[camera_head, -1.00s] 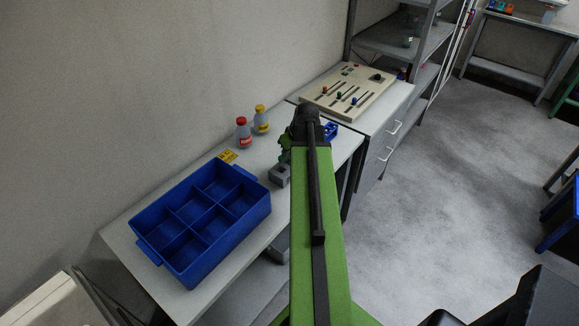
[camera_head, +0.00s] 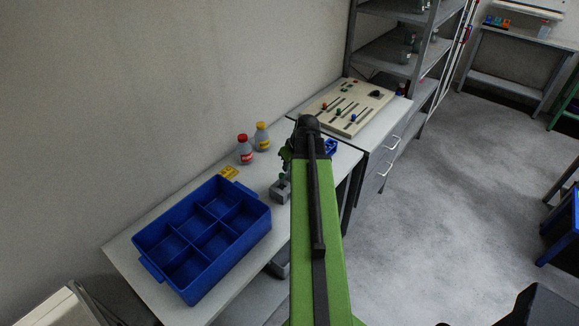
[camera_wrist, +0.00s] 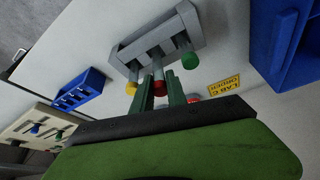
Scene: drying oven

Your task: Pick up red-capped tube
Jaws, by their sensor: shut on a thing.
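The red-capped tube (camera_wrist: 160,87) is between the green fingers of my gripper (camera_wrist: 160,94) in the wrist view. My gripper is shut on it near the cap. The tube's shaft points toward the grey rack (camera_wrist: 138,47); I cannot tell whether its lower end is still in a slot. A yellow-capped tube (camera_wrist: 131,89) and a green-capped tube (camera_wrist: 189,61) are at either side of it at the rack. In the head view, the grey rack (camera_head: 280,191) stands on the bench, with my gripper (camera_head: 286,156) above it, partly hidden by my arm.
A blue compartment tray (camera_head: 153,263) stands left of the rack. A red-capped bottle (camera_head: 244,150) and a yellow-capped bottle (camera_head: 262,137) stand near the wall, behind a yellow label (camera_head: 229,172). A small blue rack (camera_wrist: 82,88) and a slider panel (camera_head: 349,107) lie to the right in the head view.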

